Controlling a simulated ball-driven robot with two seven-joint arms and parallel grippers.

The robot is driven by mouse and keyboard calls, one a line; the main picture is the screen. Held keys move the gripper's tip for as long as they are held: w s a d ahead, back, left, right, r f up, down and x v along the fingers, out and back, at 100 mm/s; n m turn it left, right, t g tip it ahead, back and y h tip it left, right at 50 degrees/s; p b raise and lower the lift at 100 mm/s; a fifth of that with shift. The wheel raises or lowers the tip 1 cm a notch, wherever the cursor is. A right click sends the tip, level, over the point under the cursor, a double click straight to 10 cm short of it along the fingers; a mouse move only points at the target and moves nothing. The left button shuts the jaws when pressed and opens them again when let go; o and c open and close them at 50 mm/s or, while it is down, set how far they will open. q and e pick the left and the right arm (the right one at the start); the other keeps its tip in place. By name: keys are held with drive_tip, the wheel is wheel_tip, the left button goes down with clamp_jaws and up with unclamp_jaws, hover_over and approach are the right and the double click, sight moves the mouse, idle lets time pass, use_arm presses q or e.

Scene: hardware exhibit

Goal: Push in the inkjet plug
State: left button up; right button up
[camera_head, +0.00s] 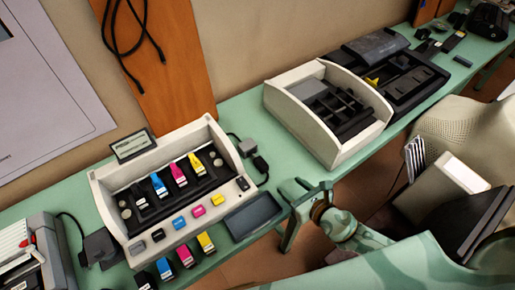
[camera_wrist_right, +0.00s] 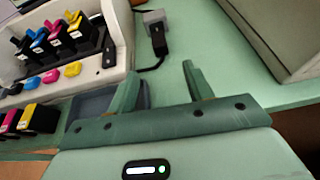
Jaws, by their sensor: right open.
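The inkjet printer (camera_head: 112,205) is an open beige box with coloured cartridges inside. Just right of it on the green table are a small grey block (camera_head: 246,147) and a black plug (camera_head: 261,165) with a cable. In the right wrist view the black plug (camera_wrist_right: 159,42) lies close to the grey block (camera_wrist_right: 153,17); I cannot tell how far it is in. My right gripper (camera_head: 287,212) is open and empty, near the table's front edge, nearer me than the plug. In the wrist view its fingers (camera_wrist_right: 163,72) point toward the plug, apart from it. My left gripper is out of view.
A dark tray (camera_head: 252,216) lies between the printer and my right gripper. Loose cartridges (camera_head: 185,256) stand along the front edge. A second open beige machine (camera_head: 330,110) stands further right. Bare table lies between the plug and that machine.

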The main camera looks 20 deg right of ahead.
sight(264, 166)
drive_tip(key=shift+w+f+n, duration=0.1)
drive_tip(key=shift+f+n, duration=0.1)
drive_tip(key=shift+n, duration=0.1)
drive_tip(key=shift+w+a+f, duration=0.1)
drive_tip(key=b+x, duration=0.5)
drive_tip(key=x, duration=1)
drive_tip(key=shift+w+a+f, duration=0.1)
drive_tip(key=shift+w+a, duration=0.1)
drive_tip(key=shift+a, duration=0.05)
